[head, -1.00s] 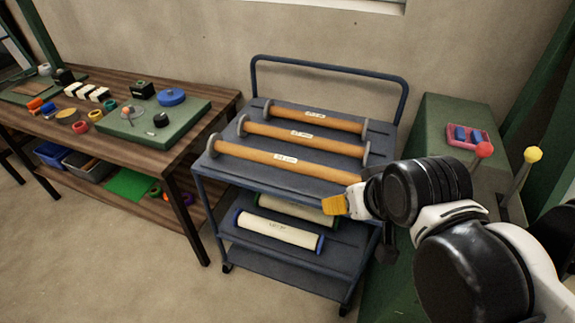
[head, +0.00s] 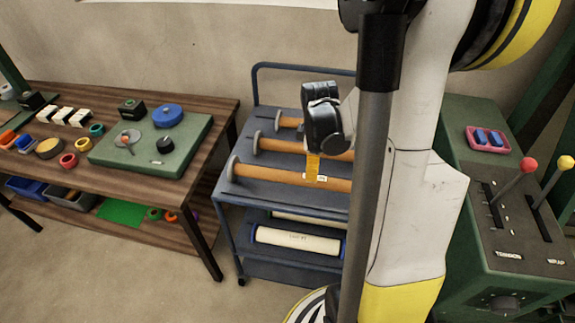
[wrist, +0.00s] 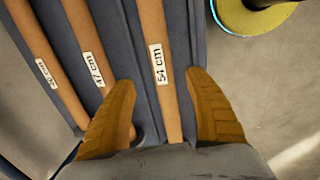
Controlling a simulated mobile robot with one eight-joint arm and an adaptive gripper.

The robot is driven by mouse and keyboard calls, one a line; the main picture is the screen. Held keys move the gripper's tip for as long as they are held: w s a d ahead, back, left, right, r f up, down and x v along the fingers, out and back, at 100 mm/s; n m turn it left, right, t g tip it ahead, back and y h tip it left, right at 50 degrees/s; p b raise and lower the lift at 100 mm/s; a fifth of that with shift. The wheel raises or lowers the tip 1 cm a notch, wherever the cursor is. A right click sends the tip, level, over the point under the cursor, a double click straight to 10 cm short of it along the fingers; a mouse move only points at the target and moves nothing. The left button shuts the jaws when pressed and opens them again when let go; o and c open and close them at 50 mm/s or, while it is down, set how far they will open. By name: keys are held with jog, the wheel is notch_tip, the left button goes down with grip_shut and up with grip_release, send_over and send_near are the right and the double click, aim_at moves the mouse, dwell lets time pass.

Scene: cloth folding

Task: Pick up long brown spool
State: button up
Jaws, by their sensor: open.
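Three brown spools lie side by side on the top shelf of a blue cart. The longest one is the front spool (head: 275,175), and it carries a "54 cm" label in the wrist view (wrist: 158,75). Beside it lie the "47 cm" spool (wrist: 92,65) and the shortest spool (wrist: 45,70), whose label is hard to read. My gripper (wrist: 160,105) is open, with one yellow finger on each side of the 54 cm spool. In the head view my gripper (head: 313,168) is over the front spool near its label. I cannot tell whether the fingers touch it.
The blue cart (head: 228,205) has a lower shelf with cream rolls (head: 298,241). A wooden table (head: 205,150) with small parts stands at left. A green control box (head: 510,255) with levers stands at right. My arm hides the cart's right side.

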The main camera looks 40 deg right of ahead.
jog(key=f+b, duration=0.1)
jog(key=f, duration=0.2)
jog(key=d+f+b, duration=0.1)
jog(key=f+b, duration=0.1)
jog(key=f, duration=0.1)
jog(key=f+b, duration=0.1)
jog(key=f, duration=0.2)
jog(key=shift+d+f, duration=0.25)
jog(key=shift+d, duration=0.05)
jog(key=shift+r, duration=0.1)
grip_shut()
